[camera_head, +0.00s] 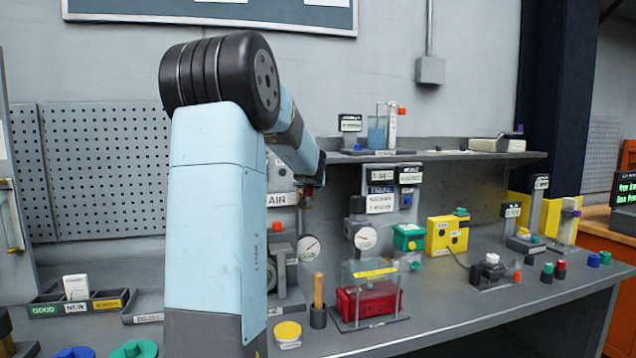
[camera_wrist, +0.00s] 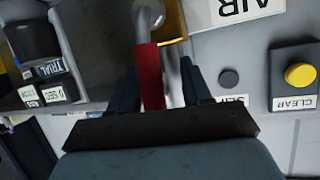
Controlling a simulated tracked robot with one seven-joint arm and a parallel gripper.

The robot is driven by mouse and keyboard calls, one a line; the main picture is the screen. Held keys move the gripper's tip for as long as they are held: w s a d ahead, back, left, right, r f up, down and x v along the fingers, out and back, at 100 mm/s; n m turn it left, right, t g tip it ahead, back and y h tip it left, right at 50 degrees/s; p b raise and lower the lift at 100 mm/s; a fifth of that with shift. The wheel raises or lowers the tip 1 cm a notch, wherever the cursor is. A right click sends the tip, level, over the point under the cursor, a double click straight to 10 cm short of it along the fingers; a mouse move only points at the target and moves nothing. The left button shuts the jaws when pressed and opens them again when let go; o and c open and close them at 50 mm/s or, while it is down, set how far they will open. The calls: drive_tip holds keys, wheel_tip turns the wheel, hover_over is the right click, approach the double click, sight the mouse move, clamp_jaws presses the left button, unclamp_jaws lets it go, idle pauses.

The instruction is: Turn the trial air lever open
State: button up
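The trial air lever has a red handle (camera_wrist: 150,78), which lies between the fingers of my gripper (camera_wrist: 158,72) in the wrist view. The handle joins a grey metal rod or pivot at the top of that view. My fingers stand apart on either side of the handle. A gap shows on its right side, and the handle is nearer the left finger. In the head view my arm hides most of the AIR station, and the lever is hard to make out there.
The AIR sign (camera_head: 277,200) and a pressure gauge (camera_head: 308,248) stand beside my arm. The wrist view shows a yellow CLEAR button (camera_wrist: 300,76) at right and labelled TRIAL blocks (camera_wrist: 45,75) at left. A wooden-handled tool (camera_head: 318,290) and a red box (camera_head: 368,300) stand in front.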

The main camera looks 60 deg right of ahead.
drive_tip(key=shift+s+d+r, duration=0.1)
drive_tip(key=shift+s, duration=0.15)
drive_tip(key=v, duration=1.3)
drive_tip(key=shift+a, duration=0.4)
